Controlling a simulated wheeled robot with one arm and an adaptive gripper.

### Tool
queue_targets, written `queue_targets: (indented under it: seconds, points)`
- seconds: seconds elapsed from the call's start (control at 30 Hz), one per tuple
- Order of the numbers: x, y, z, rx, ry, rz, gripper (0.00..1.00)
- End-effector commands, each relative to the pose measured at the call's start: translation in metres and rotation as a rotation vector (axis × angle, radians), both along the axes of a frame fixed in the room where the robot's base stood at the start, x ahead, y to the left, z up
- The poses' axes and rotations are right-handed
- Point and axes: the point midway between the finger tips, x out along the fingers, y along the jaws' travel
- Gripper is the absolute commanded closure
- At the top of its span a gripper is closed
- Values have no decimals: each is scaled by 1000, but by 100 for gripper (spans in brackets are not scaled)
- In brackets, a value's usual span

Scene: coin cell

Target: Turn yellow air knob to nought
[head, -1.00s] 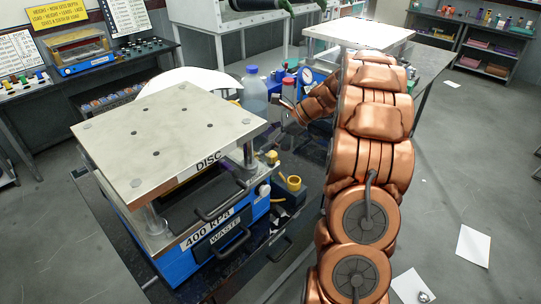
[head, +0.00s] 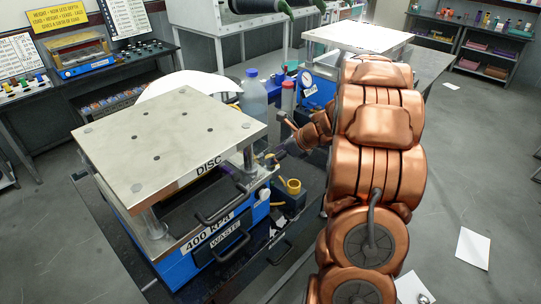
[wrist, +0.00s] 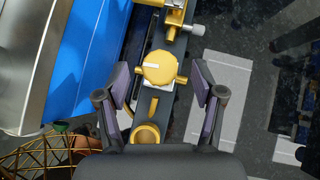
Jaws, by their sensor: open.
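The yellow air knob (wrist: 159,69) is a round yellow cap with a short white mark on its left part, seen from above in the wrist view. It sits on a dark strip beside the blue press. My gripper (wrist: 162,75) is open, one purple-grey pad on each side of the knob, with gaps between pads and knob. In the head view my gripper (head: 272,157) is small and hangs by the press's right front corner. The knob is hard to make out there.
A yellow ring (wrist: 147,133) and a brass fitting (wrist: 173,18) lie in line with the knob. The press (head: 172,275), with DISC and 400 kPa labels and dark handles, stands close on the left. Bottles (head: 253,97) stand behind.

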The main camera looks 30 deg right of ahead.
Motion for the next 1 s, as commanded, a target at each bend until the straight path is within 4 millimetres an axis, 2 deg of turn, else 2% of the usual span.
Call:
queue_targets:
  seconds: [0.3, 0.67, 1.0]
  points:
    - [17, 9, -19, 1, 0, 1, 32]
    - [18, 10, -21, -1, -1, 1, 33]
    - [18, 10, -20, -1, -1, 1, 69]
